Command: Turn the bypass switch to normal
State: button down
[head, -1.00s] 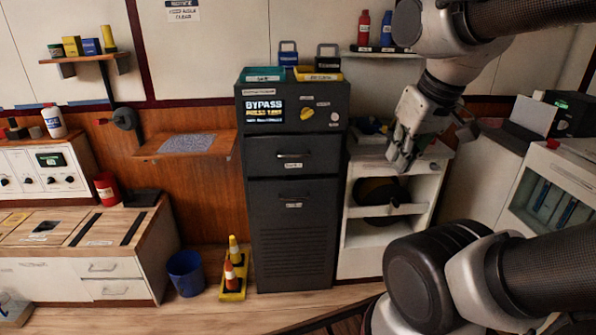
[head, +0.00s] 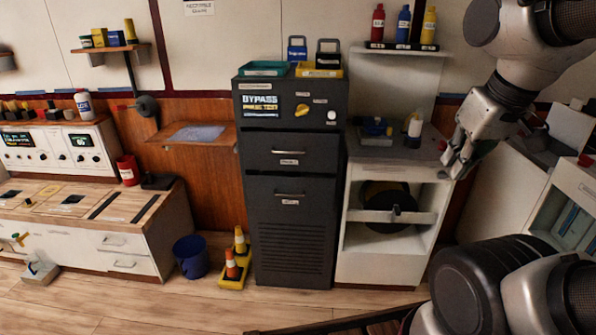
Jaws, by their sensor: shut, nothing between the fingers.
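The bypass switch is a yellow knob (head: 302,110) on the upper front panel of a tall dark grey cabinet (head: 291,230). A lit display (head: 261,106) to its left reads "BYPASS" with a second line, perhaps "PRESS TEST". The knob looks tilted, but its exact setting is too small to read. A round white button (head: 332,115) sits to the right of the knob. My gripper (head: 452,171) is to the right of the cabinet, in front of the white shelf unit, pointing down. It is shut and empty, well apart from the knob.
A white shelf unit (head: 352,225) with small items on top stands right of the cabinet. Yellow and teal trays (head: 262,69) lie on the cabinet. A blue bucket (head: 190,257) and cones (head: 232,265) stand on the floor at its left. A dark railing (head: 340,325) crosses the bottom.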

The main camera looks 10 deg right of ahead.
aim_at(303, 109)
jog(key=i+u, duration=0.15)
jog(key=u, duration=0.25)
jog(key=i+l+u, duration=0.1)
jog(key=u, duration=0.25)
jog(key=i+l+u, duration=0.1)
jog(key=u, duration=0.3)
